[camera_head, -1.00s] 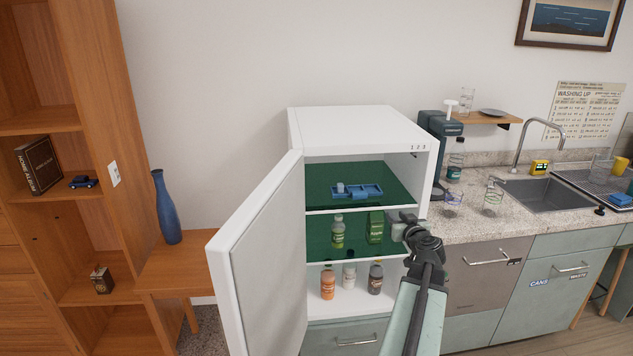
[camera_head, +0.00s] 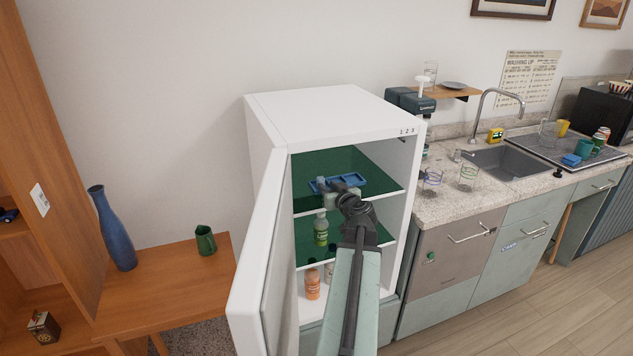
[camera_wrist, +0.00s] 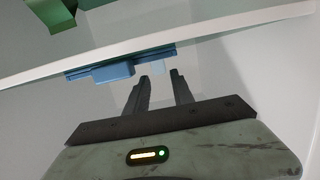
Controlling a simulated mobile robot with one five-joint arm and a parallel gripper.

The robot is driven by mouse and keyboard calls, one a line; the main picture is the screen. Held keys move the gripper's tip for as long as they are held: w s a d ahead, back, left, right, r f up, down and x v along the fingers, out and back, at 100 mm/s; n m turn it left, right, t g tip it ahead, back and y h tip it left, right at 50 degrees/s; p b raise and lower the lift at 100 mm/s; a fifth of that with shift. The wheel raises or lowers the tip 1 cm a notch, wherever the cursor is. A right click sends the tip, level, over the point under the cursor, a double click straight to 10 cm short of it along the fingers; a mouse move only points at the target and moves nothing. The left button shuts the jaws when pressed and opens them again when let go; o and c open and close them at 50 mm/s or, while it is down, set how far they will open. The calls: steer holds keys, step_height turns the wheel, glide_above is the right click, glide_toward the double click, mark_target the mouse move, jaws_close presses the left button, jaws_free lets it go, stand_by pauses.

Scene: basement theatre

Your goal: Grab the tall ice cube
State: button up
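The blue ice tray (camera_head: 376,179) lies on the upper green shelf of the open fridge. A pale, small ice cube (camera_head: 321,184) stands at its left end; its height is hard to judge. My gripper (camera_head: 347,189) is at the shelf front, covering part of the tray. In the wrist view the tray (camera_wrist: 112,70) shows under the white shelf edge, and a pale block, seemingly the cube (camera_wrist: 157,67), shows beyond and between my fingertips (camera_wrist: 160,78). The fingers are apart with nothing between them.
The fridge door (camera_head: 262,265) stands open at left, close to my arm. A green-labelled bottle (camera_head: 321,230) stands on the shelf below, and an orange bottle (camera_head: 312,283) lower still. The fridge's right wall (camera_head: 403,215) bounds the opening.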

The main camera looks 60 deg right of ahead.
mark_target(322, 181)
steer(key=shift+w+d, duration=0.1)
steer(key=shift+w, duration=0.2)
steer(key=b+x, duration=0.1)
steer(key=x, duration=0.6)
steer(key=shift+d+f, duration=0.1)
steer(key=shift+d, duration=0.2)
steer(key=shift+a, duration=0.1)
jaws_close()
